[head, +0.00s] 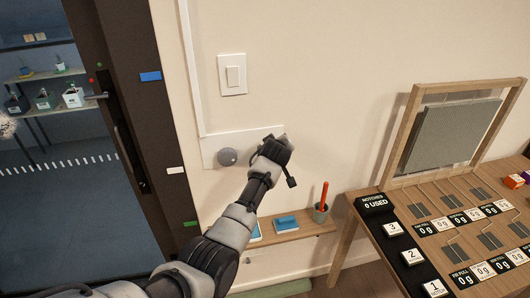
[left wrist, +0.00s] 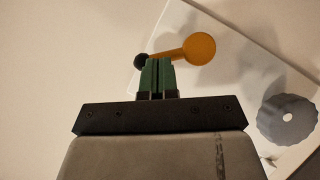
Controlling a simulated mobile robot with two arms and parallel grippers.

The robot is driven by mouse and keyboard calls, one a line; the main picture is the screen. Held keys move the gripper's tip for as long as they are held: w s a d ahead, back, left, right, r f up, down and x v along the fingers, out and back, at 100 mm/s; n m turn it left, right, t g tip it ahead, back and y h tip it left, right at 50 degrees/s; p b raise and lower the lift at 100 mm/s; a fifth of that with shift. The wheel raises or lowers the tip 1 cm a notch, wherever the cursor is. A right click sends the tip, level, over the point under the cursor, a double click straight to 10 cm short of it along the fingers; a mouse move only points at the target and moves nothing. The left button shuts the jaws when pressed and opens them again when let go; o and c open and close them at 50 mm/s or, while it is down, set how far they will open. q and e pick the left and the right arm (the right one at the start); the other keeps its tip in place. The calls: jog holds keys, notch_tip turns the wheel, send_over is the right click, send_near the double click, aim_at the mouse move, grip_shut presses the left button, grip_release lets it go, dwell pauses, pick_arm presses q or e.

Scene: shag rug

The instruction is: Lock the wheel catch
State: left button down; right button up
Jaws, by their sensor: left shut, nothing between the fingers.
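A white plate (head: 213,143) is fixed on the wall and carries a grey round wheel (head: 228,157). The wheel, with scalloped edge and pale centre, also shows at the right of the left wrist view (left wrist: 287,118). Near the plate's edge there, an orange lever (left wrist: 198,48) has a round orange end and a thin arm running left to a black ball (left wrist: 141,60). My left gripper (head: 278,147) is at the plate's right end, hiding the lever in the head view. Its green fingers (left wrist: 157,66) are shut and empty, overlapping the lever's arm in view; contact is unclear. My right gripper is not in view.
A white light switch (head: 233,75) is above the plate. A small wooden shelf (head: 290,236) below holds blue items and a cup (head: 321,213) with a red stick. A wooden table (head: 400,250) stands right; a dark-framed door (head: 150,110) is left.

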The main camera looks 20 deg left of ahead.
pick_arm(q)
jog(key=shift+w+d+f+m+g+y+b, duration=0.1)
jog(key=shift+w+m+g+y+b, duration=0.1)
jog(key=shift+m+g+y+b, duration=0.25)
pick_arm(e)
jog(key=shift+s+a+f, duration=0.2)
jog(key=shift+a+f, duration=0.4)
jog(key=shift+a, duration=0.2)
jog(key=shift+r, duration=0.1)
pick_arm(q)
jog(key=shift+w+r+p, duration=0.1)
jog(key=shift+r+p, duration=0.55)
jog(key=shift+r, duration=0.05)
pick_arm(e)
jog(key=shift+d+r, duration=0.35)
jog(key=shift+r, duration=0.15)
